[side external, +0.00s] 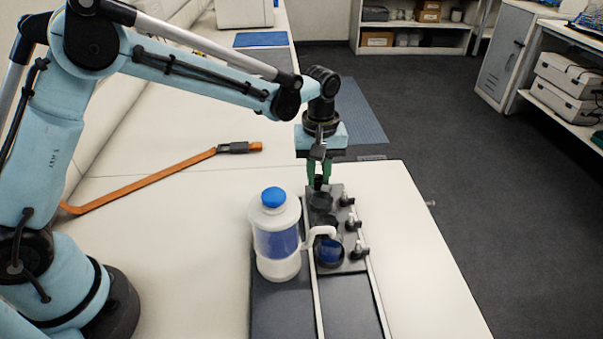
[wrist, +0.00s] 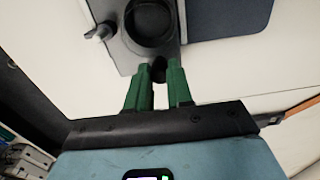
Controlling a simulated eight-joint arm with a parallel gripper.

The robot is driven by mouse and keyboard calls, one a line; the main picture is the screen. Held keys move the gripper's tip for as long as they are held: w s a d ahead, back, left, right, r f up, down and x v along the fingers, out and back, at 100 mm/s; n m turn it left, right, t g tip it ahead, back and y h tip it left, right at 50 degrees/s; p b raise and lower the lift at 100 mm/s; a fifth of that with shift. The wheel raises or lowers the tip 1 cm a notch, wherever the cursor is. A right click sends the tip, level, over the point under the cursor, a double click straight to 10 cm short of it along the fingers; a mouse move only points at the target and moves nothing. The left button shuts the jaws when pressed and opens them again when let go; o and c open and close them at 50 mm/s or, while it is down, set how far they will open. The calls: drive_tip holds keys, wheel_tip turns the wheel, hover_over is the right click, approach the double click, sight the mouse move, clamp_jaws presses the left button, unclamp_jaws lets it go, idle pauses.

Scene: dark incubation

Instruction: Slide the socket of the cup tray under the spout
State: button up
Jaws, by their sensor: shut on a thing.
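The cup tray (side external: 322,218) is a dark grey slab lying between two light rails. It has a round black socket (wrist: 152,22) at its far end, beside my gripper. A round dark cup or socket with blue inside (side external: 330,252) is at its near end. The white spout (side external: 318,233) reaches right from a white dispenser (side external: 276,262) and its tip appears above or just behind that blue round. My gripper (wrist: 158,75), with green fingers, points down at the tray's far end in the side view (side external: 319,180). It is shut on a small dark knob (wrist: 159,68) there.
Several dark knobs (side external: 353,223) line the tray's right side. The light rails (side external: 376,300) run toward the near edge over a dark base. An orange bar (side external: 150,183) lies on the bench at left. The white bench top right of the rails is clear.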

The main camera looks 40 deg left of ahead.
sight(323, 212)
drive_tip(key=shift+s+d, duration=1.45)
drive_tip(key=shift+s, duration=0.05)
drive_tip(key=shift+s+d, duration=0.1)
drive_tip(key=shift+d, duration=0.05)
drive_tip(key=shift+s+d, duration=1.35)
drive_tip(key=shift+s, duration=0.1)
drive_tip(key=shift+s+d, duration=1.4)
drive_tip(key=o, duration=0.6)
